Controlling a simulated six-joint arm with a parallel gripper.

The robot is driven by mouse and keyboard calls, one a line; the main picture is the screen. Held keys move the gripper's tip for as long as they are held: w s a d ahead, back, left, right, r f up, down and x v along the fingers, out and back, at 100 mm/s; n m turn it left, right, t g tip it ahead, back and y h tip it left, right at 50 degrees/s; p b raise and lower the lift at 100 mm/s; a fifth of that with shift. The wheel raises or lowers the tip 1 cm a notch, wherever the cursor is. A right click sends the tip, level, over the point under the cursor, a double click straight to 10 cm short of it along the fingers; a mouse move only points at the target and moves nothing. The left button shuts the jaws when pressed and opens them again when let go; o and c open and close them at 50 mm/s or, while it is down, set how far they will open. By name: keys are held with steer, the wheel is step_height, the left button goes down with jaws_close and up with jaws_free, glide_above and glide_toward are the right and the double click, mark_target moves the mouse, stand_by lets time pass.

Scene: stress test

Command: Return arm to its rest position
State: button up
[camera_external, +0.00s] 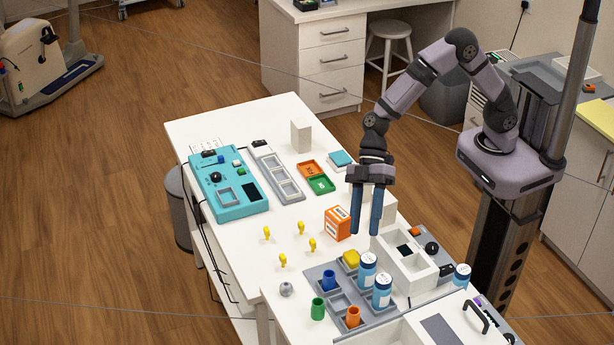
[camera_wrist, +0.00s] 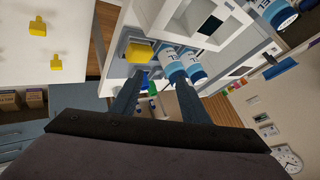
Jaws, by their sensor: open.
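My gripper (camera_external: 367,213) hangs from my arm over the right side of the white table, with its two blue fingers pointing down. The fingers are apart and nothing is between them. An orange and white box (camera_external: 337,223) stands just left of the fingers in the external view; I cannot tell whether they touch it.
Several yellow pegs (camera_external: 301,228) stand on the table. A teal panel (camera_external: 243,205) lies at the left. Bare tabletop (camera_external: 240,140) shows at the back.

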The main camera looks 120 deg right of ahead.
steer(key=s+d+f+m+g+h+b, duration=0.1)
steer(key=s+d+f+g+h+b, duration=0.15)
steer(key=s, duration=0.75)
steer(key=s+d+f+m+g+h+b, duration=0.15)
steer(key=s+d, duration=0.25)
steer(key=s, duration=0.5)
steer(key=s+d+f+m+g+h+b, duration=0.1)
steer(key=s+d+f+h+b, duration=0.2)
steer(key=s, duration=0.7)
step_height(320, 180, up, 17)
steer(key=p, duration=1.8)
step_height(320, 180, down, 72)
steer(key=b, duration=7.1)
steer(key=shift+w+d+r, duration=0.15)
steer(key=shift+d+r, duration=0.1)
steer(key=shift+d, duration=0.1)
